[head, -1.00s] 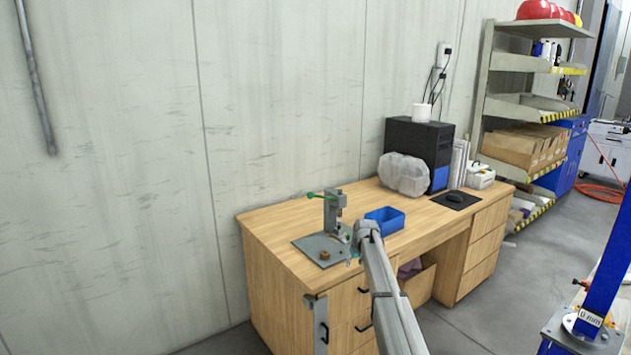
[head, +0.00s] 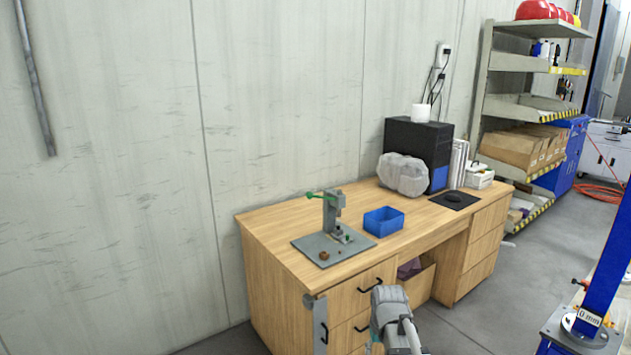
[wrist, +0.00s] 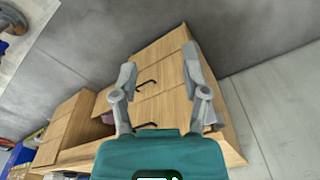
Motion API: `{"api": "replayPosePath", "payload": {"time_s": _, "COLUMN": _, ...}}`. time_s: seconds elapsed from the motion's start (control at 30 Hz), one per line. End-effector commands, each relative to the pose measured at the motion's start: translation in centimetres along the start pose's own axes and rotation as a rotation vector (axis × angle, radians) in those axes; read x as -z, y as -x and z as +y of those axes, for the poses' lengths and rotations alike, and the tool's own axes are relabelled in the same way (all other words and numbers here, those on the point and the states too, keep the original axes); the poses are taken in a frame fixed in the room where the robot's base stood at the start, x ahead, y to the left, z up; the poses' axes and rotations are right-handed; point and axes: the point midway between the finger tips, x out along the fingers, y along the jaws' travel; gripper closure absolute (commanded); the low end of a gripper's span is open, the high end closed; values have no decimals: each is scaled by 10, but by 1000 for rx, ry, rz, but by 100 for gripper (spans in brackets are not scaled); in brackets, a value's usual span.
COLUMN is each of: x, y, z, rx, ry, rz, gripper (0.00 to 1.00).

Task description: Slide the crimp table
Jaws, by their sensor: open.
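A grey press (head: 333,208) with a green lever stands on a flat grey plate (head: 306,246) at the left of the wooden desk top. A small grey part with green bits (head: 342,236) sits at the press's foot; I cannot tell whether this part is the crimp table. A small brown knob (head: 324,256) is on the plate's front. My gripper (wrist: 160,68) is open and empty in the wrist view, facing the desk's drawer fronts. In the head view my arm is low before the desk, apart from the press, and the fingertips are not clear.
The wooden desk (head: 270,230) stands against a concrete wall. A blue bin (head: 383,222) is right of the press. A blue post (head: 606,260) stands at right.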

Motion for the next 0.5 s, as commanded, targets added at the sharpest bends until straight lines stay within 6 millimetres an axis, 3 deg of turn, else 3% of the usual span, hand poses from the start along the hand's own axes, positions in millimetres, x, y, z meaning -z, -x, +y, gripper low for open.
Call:
{"api": "replayPosePath", "payload": {"time_s": 0.03, "x": -24, "y": 2, "z": -1, "rx": -3, "ry": -10, "rz": -11, "gripper": 41}}
{"api": "replayPosePath", "payload": {"time_s": 0.1, "x": -43, "y": 3, "z": -1, "rx": -7, "ry": -25, "rz": -25, "gripper": 41}}
{"api": "replayPosePath", "payload": {"time_s": 0.4, "x": -109, "y": 7, "z": -5, "rx": -25, "ry": -71, "rz": -72, "gripper": 41}}
{"api": "replayPosePath", "payload": {"time_s": 0.5, "x": -101, "y": 20, "z": -5, "rx": -25, "ry": -71, "rz": -72, "gripper": 41}}
